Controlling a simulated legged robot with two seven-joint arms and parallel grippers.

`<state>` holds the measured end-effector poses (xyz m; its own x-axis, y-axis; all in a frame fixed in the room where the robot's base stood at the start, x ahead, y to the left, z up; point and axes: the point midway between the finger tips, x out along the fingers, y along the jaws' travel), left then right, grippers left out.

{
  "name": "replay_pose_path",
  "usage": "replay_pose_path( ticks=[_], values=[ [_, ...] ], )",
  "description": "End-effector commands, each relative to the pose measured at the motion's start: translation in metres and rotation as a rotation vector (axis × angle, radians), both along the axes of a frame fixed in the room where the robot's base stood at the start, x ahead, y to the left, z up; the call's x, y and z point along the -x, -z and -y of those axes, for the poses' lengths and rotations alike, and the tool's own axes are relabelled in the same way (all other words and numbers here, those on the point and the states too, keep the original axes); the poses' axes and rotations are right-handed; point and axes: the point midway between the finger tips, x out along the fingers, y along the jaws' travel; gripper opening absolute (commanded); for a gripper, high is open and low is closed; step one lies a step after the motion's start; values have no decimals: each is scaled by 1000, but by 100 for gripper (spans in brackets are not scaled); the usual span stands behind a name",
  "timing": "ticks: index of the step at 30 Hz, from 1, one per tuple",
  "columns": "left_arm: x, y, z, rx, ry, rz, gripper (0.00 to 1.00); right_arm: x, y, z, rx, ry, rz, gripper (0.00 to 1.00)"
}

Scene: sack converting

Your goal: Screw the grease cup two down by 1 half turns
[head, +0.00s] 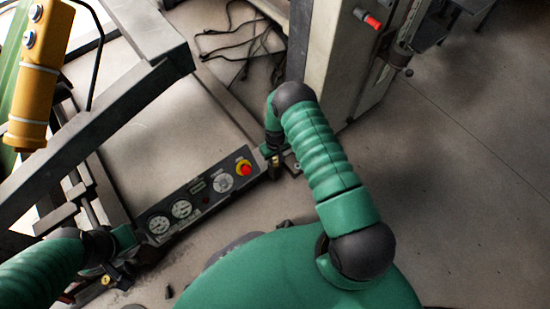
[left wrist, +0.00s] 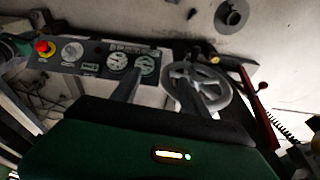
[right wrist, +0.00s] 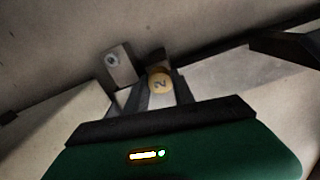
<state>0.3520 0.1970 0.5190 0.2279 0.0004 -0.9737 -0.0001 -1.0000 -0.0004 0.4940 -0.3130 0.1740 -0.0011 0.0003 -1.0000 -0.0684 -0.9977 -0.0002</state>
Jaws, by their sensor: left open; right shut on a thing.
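Grease cup two (right wrist: 158,82) is a round brass cap marked "2". In the right wrist view it sits between the two fingers of my right gripper (right wrist: 160,95), which is shut on it. In the head view the right gripper (head: 274,150) reaches down at the right end of the control panel, with a small bit of brass (head: 275,161) showing below it. My left gripper (left wrist: 155,90) is open, with its fingers apart in front of a grey handwheel (left wrist: 212,82) and the panel. In the head view the left gripper (head: 120,262) is near the panel's left end.
The control panel (head: 207,195) carries gauges, a dial and a red emergency button (head: 243,168). A pale column (head: 335,60) rises beyond my right arm. Open floor (head: 460,180) lies right.

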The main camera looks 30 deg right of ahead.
Motion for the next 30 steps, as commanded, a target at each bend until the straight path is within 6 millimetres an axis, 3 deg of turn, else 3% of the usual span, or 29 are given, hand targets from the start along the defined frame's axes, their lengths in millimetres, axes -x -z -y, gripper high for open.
replay_pose_path(
  ticks=[30],
  values=[
    [0, -12, 0, 0, 0, 0, 52, -1, -1, 1, 1, 956, 4, 0]
  ],
)
